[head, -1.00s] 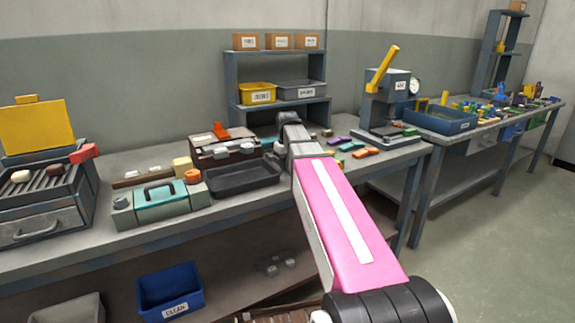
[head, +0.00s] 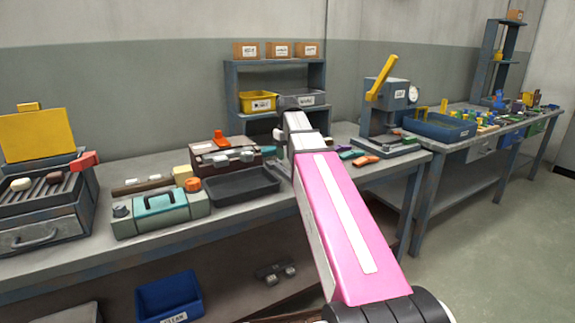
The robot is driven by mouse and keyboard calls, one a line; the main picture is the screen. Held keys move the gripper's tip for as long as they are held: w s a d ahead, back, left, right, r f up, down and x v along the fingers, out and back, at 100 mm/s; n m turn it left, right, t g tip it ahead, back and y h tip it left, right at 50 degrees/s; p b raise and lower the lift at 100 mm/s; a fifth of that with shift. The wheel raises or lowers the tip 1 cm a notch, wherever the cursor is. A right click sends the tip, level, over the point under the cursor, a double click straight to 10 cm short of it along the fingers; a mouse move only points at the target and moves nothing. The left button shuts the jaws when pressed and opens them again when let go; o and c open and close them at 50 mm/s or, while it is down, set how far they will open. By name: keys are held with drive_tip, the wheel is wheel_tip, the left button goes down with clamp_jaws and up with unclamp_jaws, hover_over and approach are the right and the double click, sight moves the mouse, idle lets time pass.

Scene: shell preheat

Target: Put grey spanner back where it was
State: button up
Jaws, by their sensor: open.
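I cannot make out the grey spanner anywhere in the head view. My pink arm reaches over the long workbench (head: 240,215), and its end, with my gripper (head: 297,122), is in front of the small blue-grey rack. The wrist hides most of the gripper; its fingertips do not show clearly. No held thing is visible. The arm covers part of the bench between the dark tray (head: 240,186) and the press (head: 388,105).
A teal-and-grey case (head: 160,212), a brown toolbox (head: 222,160) and a grill-like unit (head: 40,195) stand on the left. Yellow (head: 258,101) and grey (head: 302,100) bins sit on the rack. Small coloured pieces lie right of the arm. A blue bin (head: 170,298) is below.

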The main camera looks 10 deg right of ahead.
drive_tip(key=shift+r, duration=1.95)
idle(0.8)
